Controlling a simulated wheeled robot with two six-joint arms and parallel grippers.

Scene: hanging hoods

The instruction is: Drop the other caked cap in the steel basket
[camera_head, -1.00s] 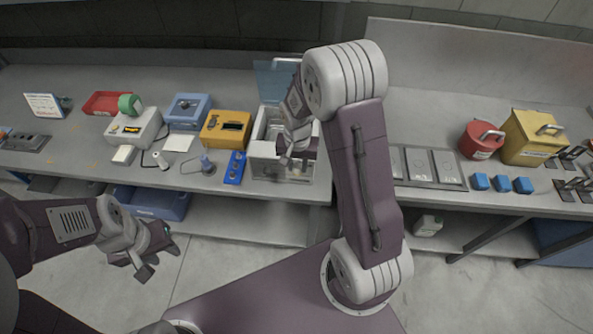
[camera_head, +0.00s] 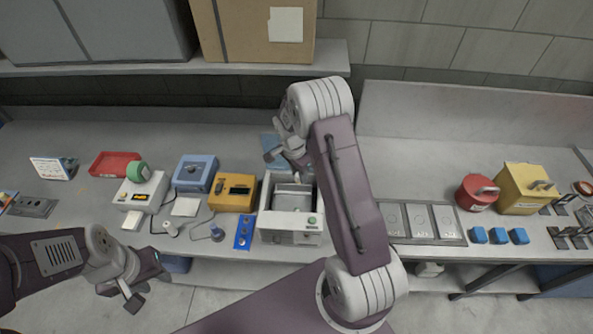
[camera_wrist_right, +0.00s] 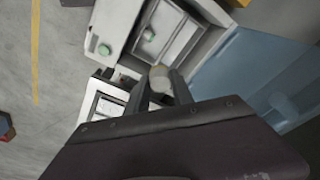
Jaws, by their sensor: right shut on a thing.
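My right gripper (camera_wrist_right: 160,90) is shut on a small cream-tan round piece, likely a caked cap (camera_wrist_right: 160,72), at its fingertips. In the head view the right gripper (camera_head: 278,154) is above the back of a white bath box (camera_head: 290,221), by its raised blue lid (camera_head: 270,143). The steel basket seems to be the metal insert (camera_head: 293,195) inside this box; it also shows in the right wrist view (camera_wrist_right: 172,42), with a small greenish thing in it. The held piece is outside it. My left gripper (camera_head: 120,296) is open and empty, in front of the counter.
Left of the bath are a yellow box (camera_head: 232,193), a blue box (camera_head: 195,173), a blue strip (camera_head: 243,232) and a red tray (camera_head: 114,164). Right are grey plates (camera_head: 420,221), blue blocks (camera_head: 498,236), a red can (camera_head: 476,193) and a yellow container (camera_head: 521,190). My right arm hides some counter.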

